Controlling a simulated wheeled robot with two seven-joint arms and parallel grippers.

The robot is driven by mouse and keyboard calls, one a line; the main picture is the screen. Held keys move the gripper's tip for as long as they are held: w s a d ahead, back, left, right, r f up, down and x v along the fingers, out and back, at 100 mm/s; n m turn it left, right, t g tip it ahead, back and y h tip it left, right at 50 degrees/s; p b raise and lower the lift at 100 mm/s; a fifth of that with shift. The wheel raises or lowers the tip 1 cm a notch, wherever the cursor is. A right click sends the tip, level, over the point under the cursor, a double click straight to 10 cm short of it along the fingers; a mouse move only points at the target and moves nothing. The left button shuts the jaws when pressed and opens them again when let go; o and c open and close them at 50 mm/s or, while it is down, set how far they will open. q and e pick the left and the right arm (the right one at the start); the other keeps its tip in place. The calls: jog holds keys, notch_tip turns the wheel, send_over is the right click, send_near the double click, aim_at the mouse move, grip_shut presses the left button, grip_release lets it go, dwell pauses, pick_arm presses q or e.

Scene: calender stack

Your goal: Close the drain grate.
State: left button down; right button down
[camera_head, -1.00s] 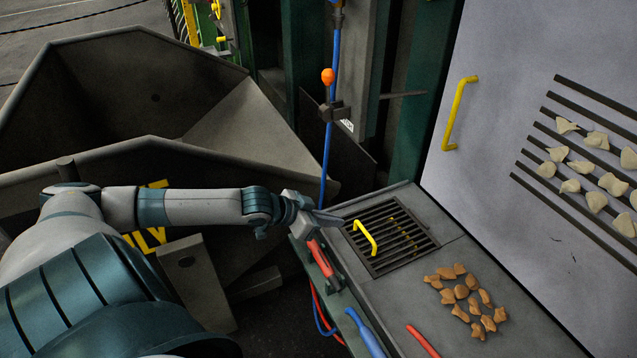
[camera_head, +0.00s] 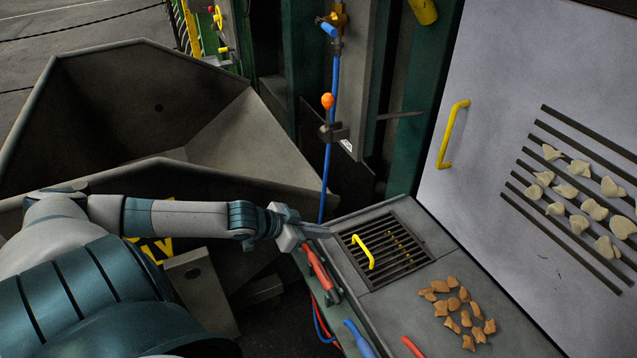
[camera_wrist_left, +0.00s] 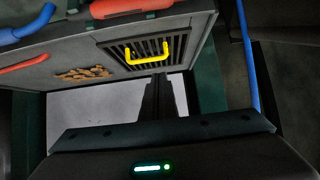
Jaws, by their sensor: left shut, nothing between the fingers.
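The drain grate (camera_head: 400,260) is a dark barred panel with a yellow handle (camera_head: 362,251), set in the grey counter top (camera_head: 390,302). It looks flush with its frame in the head view. My left gripper (camera_head: 318,231) is shut and empty, just left of the grate at the counter's edge, apart from the handle. In the left wrist view the grate (camera_wrist_left: 176,47) and its yellow handle (camera_wrist_left: 147,57) show beyond the fingers (camera_wrist_left: 158,88). My right gripper is not in view.
Brown pieces (camera_head: 459,310) lie on the counter near the grate. A red-handled tool (camera_head: 319,268) hangs at the counter's left edge. A blue hose (camera_head: 329,160) with an orange knob (camera_head: 327,101) rises behind. A grey panel (camera_head: 500,120) with a yellow handle stands at right.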

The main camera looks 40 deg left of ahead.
pick_arm(q)
jog(key=shift+s+a+r, duration=0.1)
jog(key=shift+s+r, duration=0.1)
jog(key=shift+s, duration=0.05)
dwell(0.6)
